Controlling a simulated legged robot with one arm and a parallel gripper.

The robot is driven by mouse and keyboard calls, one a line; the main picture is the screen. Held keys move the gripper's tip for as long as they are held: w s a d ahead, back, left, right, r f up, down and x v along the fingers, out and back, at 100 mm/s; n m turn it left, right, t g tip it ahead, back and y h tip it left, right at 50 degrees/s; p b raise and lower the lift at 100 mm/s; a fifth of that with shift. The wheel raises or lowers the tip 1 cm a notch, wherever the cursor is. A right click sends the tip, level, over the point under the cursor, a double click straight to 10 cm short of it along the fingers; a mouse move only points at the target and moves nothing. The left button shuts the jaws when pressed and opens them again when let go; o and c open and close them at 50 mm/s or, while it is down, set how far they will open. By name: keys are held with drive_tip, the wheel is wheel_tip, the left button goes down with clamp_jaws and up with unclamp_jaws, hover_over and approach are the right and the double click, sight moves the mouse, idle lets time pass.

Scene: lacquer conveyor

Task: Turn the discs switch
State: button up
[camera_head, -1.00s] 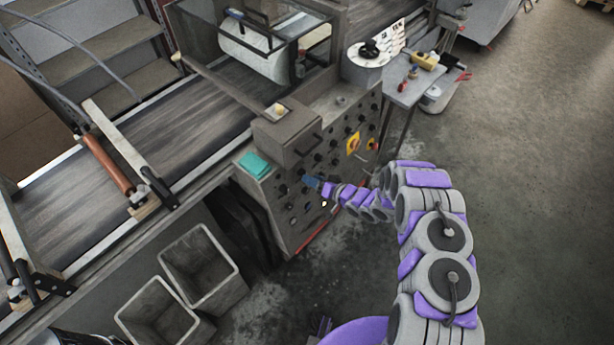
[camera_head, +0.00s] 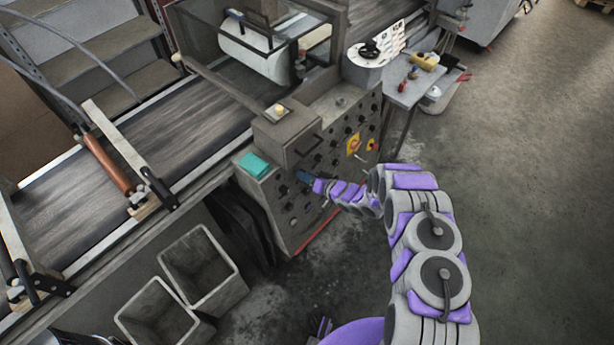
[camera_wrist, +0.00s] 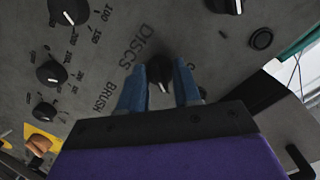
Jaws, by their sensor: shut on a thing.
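The discs switch (camera_wrist: 161,74) is a small black knob on the grey control panel (camera_head: 262,192). In the wrist view the word "DISCS" is printed beside it, with "BRUSH" below. My gripper (camera_wrist: 162,69) has its two blue fingers on either side of this knob and is shut on it. The fingers hide part of the knob and of the lettering around it. In the head view my gripper (camera_head: 303,176) reaches the panel face from the right, and the knob itself is hidden there.
Other black knobs (camera_wrist: 52,73) and dials (camera_wrist: 69,11) sit close by on the panel. A yellow plate with a switch (camera_wrist: 38,143) is at lower left in the wrist view. A conveyor (camera_head: 80,205) runs at left. Grey bins (camera_head: 200,268) stand below. Open floor lies at right.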

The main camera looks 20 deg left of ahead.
drive_tip(key=shift+d, duration=0.1)
drive_tip(key=c, duration=0.4)
drive_tip(key=shift+f, duration=0.1)
drive_tip(key=shift+f+n+t+b, duration=0.1)
drive_tip(key=shift+n+t+b, duration=0.6)
drive_tip(key=shift+n, duration=1.95)
drive_tip(key=shift+f+n+t+b, duration=0.15)
drive_tip(key=shift+n+b, duration=1.05)
drive_tip(key=shift+n, duration=1.45)
drive_tip(key=shift+r, duration=0.1)
drive_tip(key=o, duration=1)
drive_tip(key=shift+r, duration=0.1)
drive_tip(key=shift+o, duration=0.2)
